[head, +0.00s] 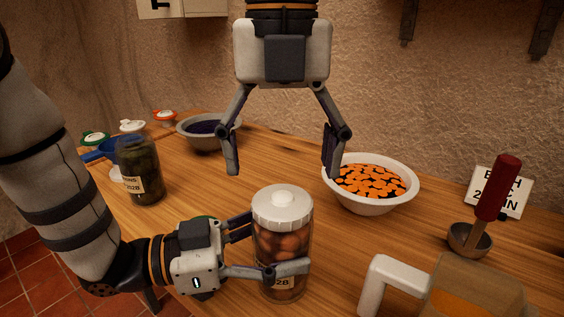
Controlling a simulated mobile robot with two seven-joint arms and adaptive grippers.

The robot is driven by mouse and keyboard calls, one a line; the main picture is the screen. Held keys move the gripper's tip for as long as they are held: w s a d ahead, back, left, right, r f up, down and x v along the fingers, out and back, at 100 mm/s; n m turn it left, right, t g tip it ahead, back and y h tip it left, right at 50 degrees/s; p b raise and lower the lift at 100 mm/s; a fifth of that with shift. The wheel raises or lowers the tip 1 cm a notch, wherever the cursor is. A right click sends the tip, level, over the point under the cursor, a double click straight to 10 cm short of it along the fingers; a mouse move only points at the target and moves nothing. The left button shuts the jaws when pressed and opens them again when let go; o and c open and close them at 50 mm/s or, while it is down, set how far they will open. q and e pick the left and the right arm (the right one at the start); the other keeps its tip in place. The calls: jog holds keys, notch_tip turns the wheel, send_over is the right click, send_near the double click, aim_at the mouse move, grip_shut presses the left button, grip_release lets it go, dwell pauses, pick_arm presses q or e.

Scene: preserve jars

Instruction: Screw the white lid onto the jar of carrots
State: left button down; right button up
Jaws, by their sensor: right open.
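The jar of carrots (284,243) stands upright on the wooden table, with orange-brown rounded pieces inside. Its label is partly hidden by a finger. The white lid (282,208) sits on the jar's mouth and looks level; I cannot tell how tight it is. My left gripper (275,248) comes in from the left, with its fingers closed around the jar's body on both sides. My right gripper (282,166) points down above and slightly behind the lid. Its fingers are wide apart and empty, and it does not touch the lid.
A jar with dark contents (141,172) stands at the left, near green, white and red-orange lids and a blue item (103,151). A grey bowl (207,142) and a white bowl of carrot slices (372,205) stand behind. A jug (470,290), red-handled ladle (491,200) and sign (513,196) occupy the right.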

aim_at(282, 199)
jog(key=shift+c, duration=0.4)
jog(key=n, duration=0.4)
jog(key=r+n, duration=0.1)
jog(key=n, duration=0.1)
jog(key=shift+s+a, duration=0.15)
jog(key=shift+s, duration=0.05)
jog(key=n, duration=0.3)
jog(key=shift+r+n, duration=0.25)
jog(key=shift+n, duration=0.15)
jog(key=n, duration=0.3)
jog(key=r+n, duration=0.1)
jog(key=n, duration=0.5)
jog(key=shift+d+r, duration=0.2)
jog(key=shift+r, duration=0.1)
jog(key=shift+f, duration=4)
